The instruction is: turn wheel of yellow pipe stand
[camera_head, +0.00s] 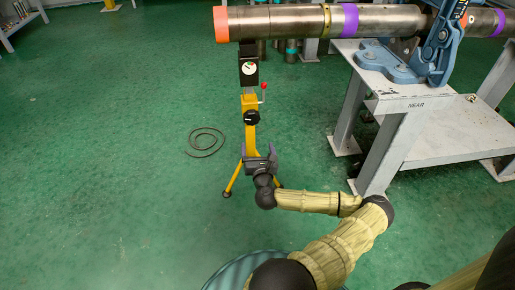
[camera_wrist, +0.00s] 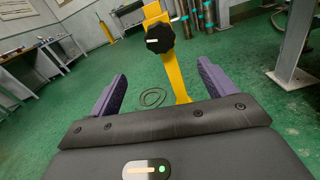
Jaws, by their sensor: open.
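The yellow pipe stand (camera_head: 251,137) stands on the green floor under the left end of a long metal pipe (camera_head: 285,20). Its black wheel (camera_head: 252,118) is on the front of the post, below a round gauge and beside a red-tipped lever (camera_head: 264,88). In the wrist view the black wheel (camera_wrist: 160,38) with a white mark is ahead, above the line between the fingers. My gripper (camera_head: 260,160) is below the wheel in the head view. Its two purple fingers (camera_wrist: 160,84) are wide apart and empty in the wrist view, not touching the wheel.
A grey metal table (camera_head: 437,140) marked NEAR stands at the right with a blue pipe vise (camera_head: 400,60) on it. A dark coiled hose (camera_head: 205,142) lies on the floor left of the stand. Floor at the left is clear.

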